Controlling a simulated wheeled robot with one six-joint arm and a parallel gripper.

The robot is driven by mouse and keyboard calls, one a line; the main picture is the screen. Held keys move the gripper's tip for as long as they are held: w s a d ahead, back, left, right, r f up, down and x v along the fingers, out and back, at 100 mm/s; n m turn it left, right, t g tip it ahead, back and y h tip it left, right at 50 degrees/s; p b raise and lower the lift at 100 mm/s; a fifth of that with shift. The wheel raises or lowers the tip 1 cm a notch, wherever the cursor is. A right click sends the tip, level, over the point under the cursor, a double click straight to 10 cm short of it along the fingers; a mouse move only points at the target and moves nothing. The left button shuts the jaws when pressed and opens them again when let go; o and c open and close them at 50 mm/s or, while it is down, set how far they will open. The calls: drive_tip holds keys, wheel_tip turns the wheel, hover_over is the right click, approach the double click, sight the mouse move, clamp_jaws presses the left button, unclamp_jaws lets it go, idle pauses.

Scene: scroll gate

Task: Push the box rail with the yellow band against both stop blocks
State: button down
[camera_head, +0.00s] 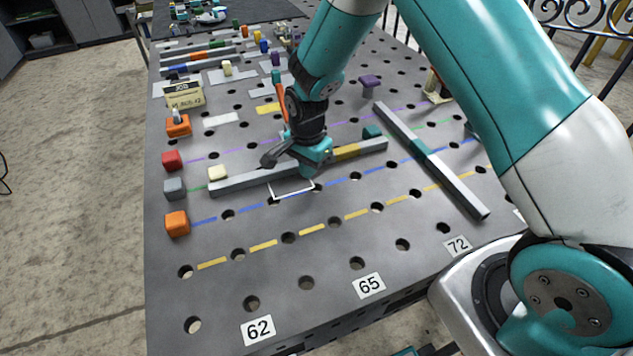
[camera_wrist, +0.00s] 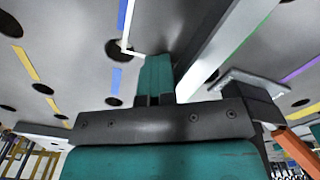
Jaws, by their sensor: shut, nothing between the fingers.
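The grey box rail (camera_head: 245,181) with the yellow band (camera_head: 347,152) lies across the middle of the table, slightly slanted. A cream block (camera_head: 218,172) stands behind its left end and a teal block (camera_head: 372,132) behind its right end; they look like the stop blocks. Both are close to the rail, but I cannot tell whether they touch it. My gripper (camera_head: 308,172) is shut and empty, low at the rail's near side, hiding part of its middle. In the wrist view the shut fingers (camera_wrist: 158,78) are right beside the rail (camera_wrist: 225,45); contact is unclear.
A second rail with a teal band (camera_head: 440,172) lies diagonally to the right. Red (camera_head: 172,160), grey (camera_head: 175,188) and orange (camera_head: 177,223) blocks line the left edge. A white bracket mark (camera_head: 292,193) is on the table. The holed near side is clear.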

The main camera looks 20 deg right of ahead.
drive_tip(key=shift+s, duration=1.15)
drive_tip(key=shift+r, duration=0.1)
wheel_tip(320, 180, up, 8)
drive_tip(key=p, duration=0.6)
